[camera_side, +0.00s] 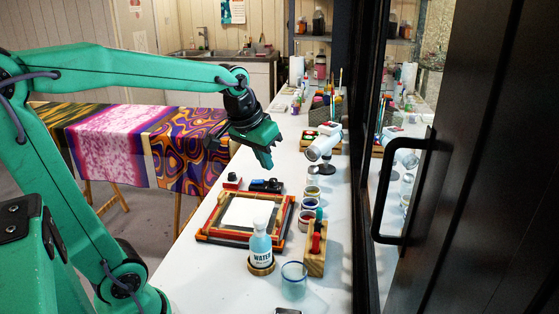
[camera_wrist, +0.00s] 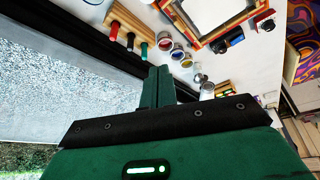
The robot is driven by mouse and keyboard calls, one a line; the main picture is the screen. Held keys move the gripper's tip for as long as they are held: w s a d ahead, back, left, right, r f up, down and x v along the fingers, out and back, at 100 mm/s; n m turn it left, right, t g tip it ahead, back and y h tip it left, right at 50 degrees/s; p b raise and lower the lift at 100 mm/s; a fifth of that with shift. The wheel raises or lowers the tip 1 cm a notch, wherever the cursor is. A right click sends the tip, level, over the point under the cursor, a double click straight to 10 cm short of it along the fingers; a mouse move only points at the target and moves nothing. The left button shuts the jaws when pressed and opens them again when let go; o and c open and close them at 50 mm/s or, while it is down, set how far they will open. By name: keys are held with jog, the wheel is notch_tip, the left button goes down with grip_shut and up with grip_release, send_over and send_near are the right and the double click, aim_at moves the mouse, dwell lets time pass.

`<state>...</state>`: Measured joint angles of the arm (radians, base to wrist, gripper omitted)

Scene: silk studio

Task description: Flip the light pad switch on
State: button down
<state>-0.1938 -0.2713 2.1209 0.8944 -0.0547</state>
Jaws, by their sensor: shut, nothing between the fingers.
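A white pad (camera_side: 245,212) lies inside an orange-and-dark frame on the white table; it also shows in the wrist view (camera_wrist: 212,10). I cannot tell if it is lit. A small dark box with a red part (camera_side: 232,181), possibly the light pad switch, sits behind the frame's far left corner; it also shows in the wrist view (camera_wrist: 264,20). Its lever position is too small to tell. My green gripper (camera_side: 265,160) is shut and empty, above the table behind the frame, up and right of the box. Its closed fingers show in the wrist view (camera_wrist: 158,80).
A black-and-blue object (camera_side: 266,186) lies right of the box. A water bottle (camera_side: 260,243), a glass (camera_side: 293,280), a wooden marker block (camera_side: 316,248) and several small jars stand right and front. A white spotlight (camera_side: 322,145) stands near the dark window frame at right.

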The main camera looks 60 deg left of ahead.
jog(key=w+a+f+n, duration=0.2)
jog(key=w+a, duration=0.4)
jog(key=n+g, duration=0.3)
jog(key=n, duration=0.1)
send_near(262, 181)
jog(key=shift+w+d+f, duration=0.2)
jog(key=shift+d+f, duration=0.35)
jog(key=shift+f, duration=0.35)
jog(key=shift+a+f, duration=0.4)
jog(key=shift+f, duration=0.15)
jog(key=shift+w+a+f, duration=0.1)
jog(key=shift+w+f, duration=0.05)
jog(key=shift+f, duration=0.7)
jog(key=shift+w+a+f, duration=0.15)
jog(key=shift+f, duration=0.75)
jog(key=shift+f, duration=0.4)
jog(key=shift+r, duration=0.1)
